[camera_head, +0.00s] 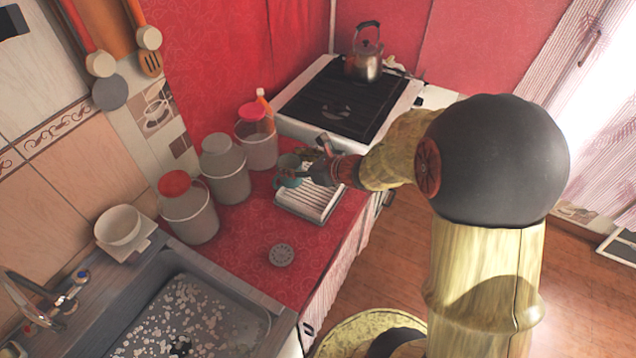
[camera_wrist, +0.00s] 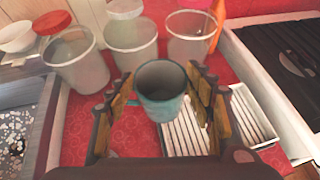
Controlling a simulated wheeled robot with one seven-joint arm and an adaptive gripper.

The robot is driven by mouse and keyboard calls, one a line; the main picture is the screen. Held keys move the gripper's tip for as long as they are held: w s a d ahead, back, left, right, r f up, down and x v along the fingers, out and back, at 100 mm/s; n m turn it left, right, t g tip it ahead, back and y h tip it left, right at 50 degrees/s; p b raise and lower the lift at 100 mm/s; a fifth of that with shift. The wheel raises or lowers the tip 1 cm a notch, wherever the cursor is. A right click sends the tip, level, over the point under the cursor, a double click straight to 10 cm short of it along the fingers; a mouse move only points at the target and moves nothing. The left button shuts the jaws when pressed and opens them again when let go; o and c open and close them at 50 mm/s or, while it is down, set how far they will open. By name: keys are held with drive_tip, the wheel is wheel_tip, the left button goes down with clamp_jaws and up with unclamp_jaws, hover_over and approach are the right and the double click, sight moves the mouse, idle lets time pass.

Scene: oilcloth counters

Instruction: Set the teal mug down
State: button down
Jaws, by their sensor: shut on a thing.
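The teal mug (camera_wrist: 161,105) is upright between the fingers of my gripper (camera_wrist: 163,100) in the wrist view. My gripper is shut on it. In the head view, the mug (camera_head: 288,172) shows at the end of my gripper (camera_head: 305,170), over or beside the back left part of a white slatted rack (camera_head: 312,205). The slats also show below the mug in the wrist view (camera_wrist: 185,138). I cannot tell whether the mug touches the rack. The mug's far side is hidden.
Several lidded containers, including one with a red lid (camera_head: 190,210), stand left of the rack. An orange bottle (camera_head: 263,105) and the stove (camera_head: 340,100) with a kettle (camera_head: 365,62) are behind. A round grey disc (camera_head: 281,255) lies on the red counter (camera_head: 250,245), near the sink (camera_head: 190,315).

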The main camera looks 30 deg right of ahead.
drive_tip(key=s+d+n+y, duration=0.15)
drive_tip(key=s+d, duration=0.25)
drive_tip(key=s, duration=0.6)
drive_tip(key=shift+g, duration=0.5)
drive_tip(key=shift+w+d+f+b, duration=0.6)
drive_tip(key=shift+w+f+b, duration=0.35)
drive_tip(key=shift+w+f, duration=1.3)
drive_tip(key=shift+w+d+f+b, duration=0.55)
drive_tip(key=shift+w+f+b, duration=0.35)
drive_tip(key=shift+w+f, duration=1.3)
drive_tip(key=shift+w+d+f+b, duration=0.6)
drive_tip(key=shift+w+f+b, duration=0.35)
drive_tip(key=shift+w+f, duration=1.3)
drive_tip(key=shift+s+f, duration=0.2)
drive_tip(key=shift+f, duration=0.15)
drive_tip(key=c, duration=0.9)
unclamp_jaws()
drive_tip(key=shift+o, duration=0.7)
